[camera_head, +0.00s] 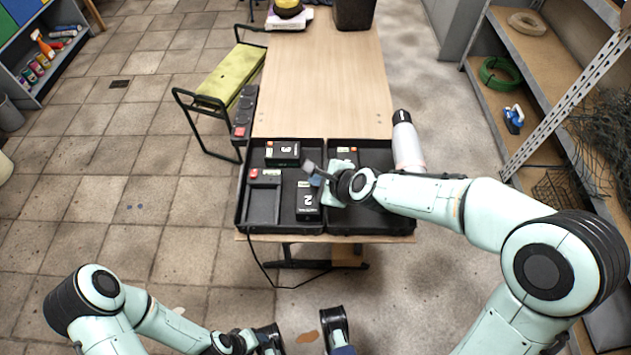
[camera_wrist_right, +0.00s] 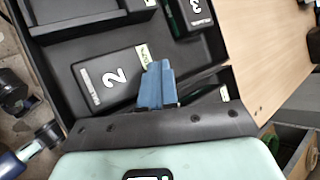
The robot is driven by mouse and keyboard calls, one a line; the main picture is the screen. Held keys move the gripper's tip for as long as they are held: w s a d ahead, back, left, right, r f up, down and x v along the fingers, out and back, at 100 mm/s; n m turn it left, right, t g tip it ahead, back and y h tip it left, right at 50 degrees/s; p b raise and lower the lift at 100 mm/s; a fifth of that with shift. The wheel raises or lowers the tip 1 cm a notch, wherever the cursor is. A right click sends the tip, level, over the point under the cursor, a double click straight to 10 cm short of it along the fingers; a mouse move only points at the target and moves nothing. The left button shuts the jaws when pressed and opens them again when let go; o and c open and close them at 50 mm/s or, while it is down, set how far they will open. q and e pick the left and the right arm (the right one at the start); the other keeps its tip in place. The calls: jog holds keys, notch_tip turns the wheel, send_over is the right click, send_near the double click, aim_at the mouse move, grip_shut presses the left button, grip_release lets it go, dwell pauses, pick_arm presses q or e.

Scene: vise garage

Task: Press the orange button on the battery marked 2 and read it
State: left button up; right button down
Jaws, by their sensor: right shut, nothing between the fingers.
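The black battery marked 2 (camera_head: 308,205) lies in the left black tray (camera_head: 240,205), in its front right part. In the right wrist view, the battery's large white 2 and a pale yellow-green label (camera_wrist_right: 143,53) at one end show on battery 2 (camera_wrist_right: 92,88). My right gripper (camera_head: 314,180) is shut and empty. Its blue fingertips (camera_wrist_right: 155,84) are over or beside the labelled end of battery 2; I cannot tell whether they touch it. No orange button is visible on this battery.
Another battery (camera_head: 285,151) lies at the back of the left tray, left of my right gripper. A dark device with a red part (camera_head: 263,200) is beside battery 2. The wooden tabletop (camera_head: 320,90) behind is mostly clear.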

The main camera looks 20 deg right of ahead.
aim_at(317, 188)
jog(key=shift+r+p, duration=0.65)
pick_arm(q)
jog(key=shift+r, duration=0.3)
jog(key=shift+r, duration=0.2)
pick_arm(e)
jog(key=shift+r, duration=0.2)
notch_tip(317, 188, up, 5)
jog(key=p, duration=0.5)
pick_arm(q)
jog(key=r, duration=0.5)
jog(key=shift+w, duration=0.25)
pick_arm(e)
jog(key=shift+f, duration=0.1)
